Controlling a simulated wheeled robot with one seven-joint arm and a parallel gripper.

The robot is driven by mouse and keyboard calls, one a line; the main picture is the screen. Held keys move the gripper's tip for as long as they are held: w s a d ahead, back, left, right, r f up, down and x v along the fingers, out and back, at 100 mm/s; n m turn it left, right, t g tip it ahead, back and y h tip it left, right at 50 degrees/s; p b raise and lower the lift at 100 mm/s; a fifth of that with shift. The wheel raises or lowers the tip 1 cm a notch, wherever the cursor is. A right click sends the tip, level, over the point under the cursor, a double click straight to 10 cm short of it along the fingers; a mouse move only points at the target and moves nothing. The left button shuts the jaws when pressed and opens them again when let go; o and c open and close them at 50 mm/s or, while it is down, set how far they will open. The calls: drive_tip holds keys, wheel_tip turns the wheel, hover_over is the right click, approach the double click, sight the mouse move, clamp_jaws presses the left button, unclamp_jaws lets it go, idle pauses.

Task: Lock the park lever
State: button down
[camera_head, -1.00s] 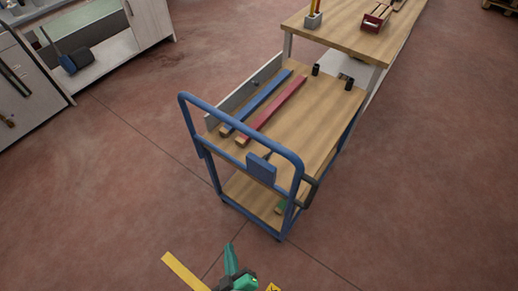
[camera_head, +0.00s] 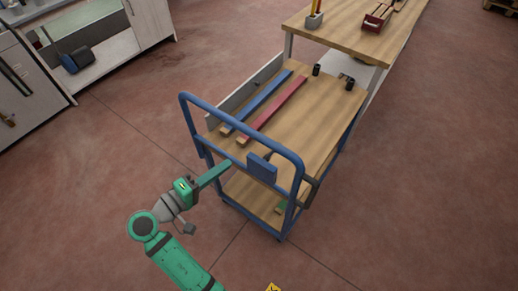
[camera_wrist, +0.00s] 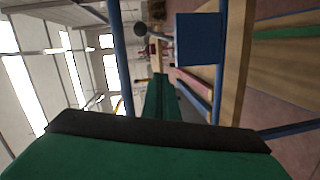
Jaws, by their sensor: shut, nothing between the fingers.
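A blue box-like plate (camera_head: 262,168) is fixed on the push-handle end of a blue-framed cart (camera_head: 190,118). In the wrist view, a dark round knob (camera_wrist: 140,29) on a short grey stem stands out from the blue plate (camera_wrist: 199,38); it looks like the park lever. I cannot make the knob out clearly in the head view. My gripper (camera_head: 230,163) is shut and empty, its long green fingers reaching toward the cart's handle end, left of the plate. In the wrist view the fingertips (camera_wrist: 160,76) are apart from the knob. Whether they touch the frame is unclear.
A blue strip (camera_head: 258,103) and a red strip (camera_head: 273,111) lie on the cart's wooden top. A wooden workbench (camera_head: 345,33) stands beyond the cart. A grey cabinet (camera_head: 150,20) is at the upper left. The floor around the cart is clear.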

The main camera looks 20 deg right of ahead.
drive_tip(key=r, duration=0.1)
drive_tip(key=r+m+g+h, duration=0.1)
drive_tip(key=r, duration=0.1)
drive_tip(key=s+a+r+m+g, duration=0.1)
drive_tip(key=shift+r+h, duration=0.3)
drive_tip(key=shift+r, duration=0.1)
drive_tip(key=shift+d, duration=0.1)
approach(271, 153)
drive_tip(key=w+d+r, duration=0.2)
drive_tip(key=w+r, duration=0.2)
drive_tip(key=r, duration=0.1)
drive_tip(key=d, duration=0.1)
drive_tip(key=s+d+f, duration=0.1)
drive_tip(key=d, duration=0.1)
drive_tip(key=shift+s+d+f, duration=0.1)
drive_tip(key=shift+s+d, duration=0.05)
drive_tip(key=shift+d, duration=0.05)
drive_tip(key=shift+a, duration=0.1)
